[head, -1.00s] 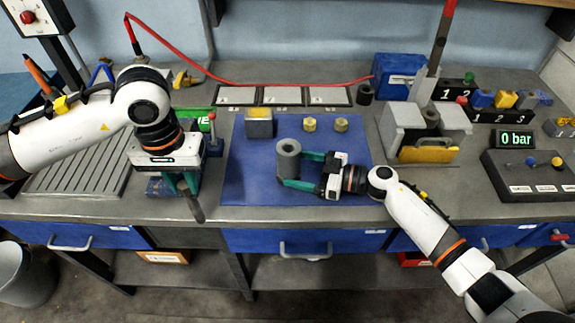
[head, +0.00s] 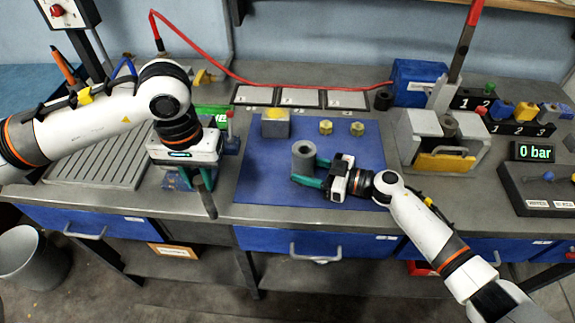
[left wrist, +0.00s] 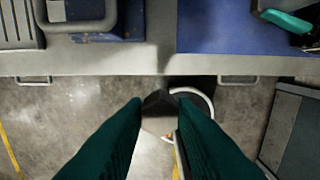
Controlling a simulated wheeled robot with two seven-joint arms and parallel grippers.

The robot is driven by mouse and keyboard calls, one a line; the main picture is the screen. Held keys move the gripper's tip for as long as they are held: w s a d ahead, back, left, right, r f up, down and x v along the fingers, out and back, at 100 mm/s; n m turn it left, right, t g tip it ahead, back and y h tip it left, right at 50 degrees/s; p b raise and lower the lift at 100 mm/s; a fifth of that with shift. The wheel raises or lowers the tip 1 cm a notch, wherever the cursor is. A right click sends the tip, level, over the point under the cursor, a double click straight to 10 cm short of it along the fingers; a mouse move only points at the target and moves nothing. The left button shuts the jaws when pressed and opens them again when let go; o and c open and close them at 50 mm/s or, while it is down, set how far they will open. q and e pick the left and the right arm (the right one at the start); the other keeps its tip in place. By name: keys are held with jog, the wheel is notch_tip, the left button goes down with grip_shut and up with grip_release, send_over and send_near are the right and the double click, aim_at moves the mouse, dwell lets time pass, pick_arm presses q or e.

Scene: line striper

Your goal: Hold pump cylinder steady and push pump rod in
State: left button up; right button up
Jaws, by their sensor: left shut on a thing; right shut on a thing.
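A grey hollow cylinder (head: 303,157), apparently the pump cylinder, stands upright on the blue mat (head: 260,190). My right gripper (head: 308,171) is shut on it from the right, with one green finger on each side. My left gripper (head: 200,183) is left of the mat, near the table's front edge, and is shut on a dark rod-like piece (head: 207,200). That piece also shows between the fingertips in the left wrist view (left wrist: 159,101). I cannot tell whether it is the pump rod. It is apart from the cylinder. The cylinder's inside is too small to make out.
A grey block with a yellow top (head: 275,124) and two brass pieces (head: 342,128) stand at the mat's back. A grey fixture with a yellow plate (head: 445,160) stands to the right. The display (head: 535,151) reads 0 bar. The mat's front left is clear.

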pick_arm(q)
jog(key=shift+w, duration=0.1)
jog(key=w+d+r, duration=0.7)
jog(key=d+r, duration=0.1)
jog(key=d, duration=0.2)
jog(key=w+d+r, duration=0.7)
jog(key=d, duration=0.2)
jog(key=shift+s+f, duration=0.1)
jog(key=shift+f, duration=2.5)
notch_tip(320, 180, down, 8)
dwell(3.0)
